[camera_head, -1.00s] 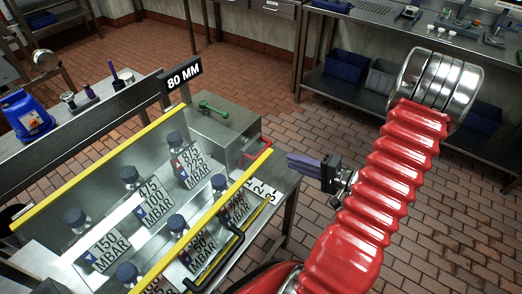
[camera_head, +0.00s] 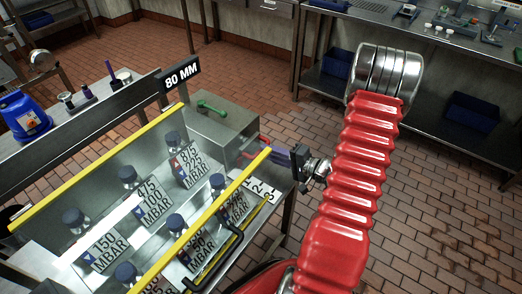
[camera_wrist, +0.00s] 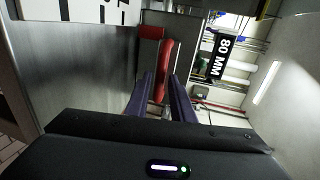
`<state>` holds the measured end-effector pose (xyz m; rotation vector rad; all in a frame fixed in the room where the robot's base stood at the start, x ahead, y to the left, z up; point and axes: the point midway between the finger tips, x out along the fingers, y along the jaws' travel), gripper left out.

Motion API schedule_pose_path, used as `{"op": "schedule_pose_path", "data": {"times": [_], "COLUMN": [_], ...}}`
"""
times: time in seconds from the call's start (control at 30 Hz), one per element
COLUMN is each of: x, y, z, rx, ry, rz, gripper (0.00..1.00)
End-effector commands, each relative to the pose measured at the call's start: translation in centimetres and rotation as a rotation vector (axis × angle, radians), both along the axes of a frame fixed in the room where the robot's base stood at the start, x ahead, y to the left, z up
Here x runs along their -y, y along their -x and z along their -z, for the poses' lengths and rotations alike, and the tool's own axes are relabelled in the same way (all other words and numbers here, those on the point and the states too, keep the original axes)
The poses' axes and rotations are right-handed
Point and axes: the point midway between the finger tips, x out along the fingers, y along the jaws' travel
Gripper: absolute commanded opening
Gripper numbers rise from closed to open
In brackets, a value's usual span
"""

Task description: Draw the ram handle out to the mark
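The red ram handle (camera_head: 247,156) is on the right end of a steel box (camera_head: 222,132), partly hidden by my fingers in the head view. In the wrist view the handle (camera_wrist: 166,70) stands as a red bar ahead, between my two purple fingers. My gripper (camera_wrist: 160,88) is open, with one finger on each side of the bar; a gap shows at the left. Contact on the right cannot be told. In the head view my gripper (camera_head: 267,143) reaches in from the right. A black sign (camera_head: 181,76) reads 80 MM. A numbered strip (camera_head: 259,188) lies below the handle.
A green lever (camera_head: 211,107) sits on top of the box. Yellow rails (camera_head: 98,167) flank the panel of dark knobs and MBAR plates. A black curved bar (camera_head: 226,250) lies at the front edge. Open brick floor (camera_head: 430,200) is at the right.

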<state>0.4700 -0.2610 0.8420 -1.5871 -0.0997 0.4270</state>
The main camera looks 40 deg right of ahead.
Motion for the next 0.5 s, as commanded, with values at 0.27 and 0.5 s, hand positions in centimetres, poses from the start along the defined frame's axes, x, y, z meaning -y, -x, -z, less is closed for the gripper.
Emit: {"op": "schedule_pose_path", "data": {"times": [0.27, 0.5], "x": [-1.1, -1.4], "y": [-3.0, -3.7], "z": [0.7, 0.9], "rx": [-0.001, 0.0], "ry": [0.0, -0.001], "rz": [-0.002, -0.001], "gripper": [0.22, 0.22]}}
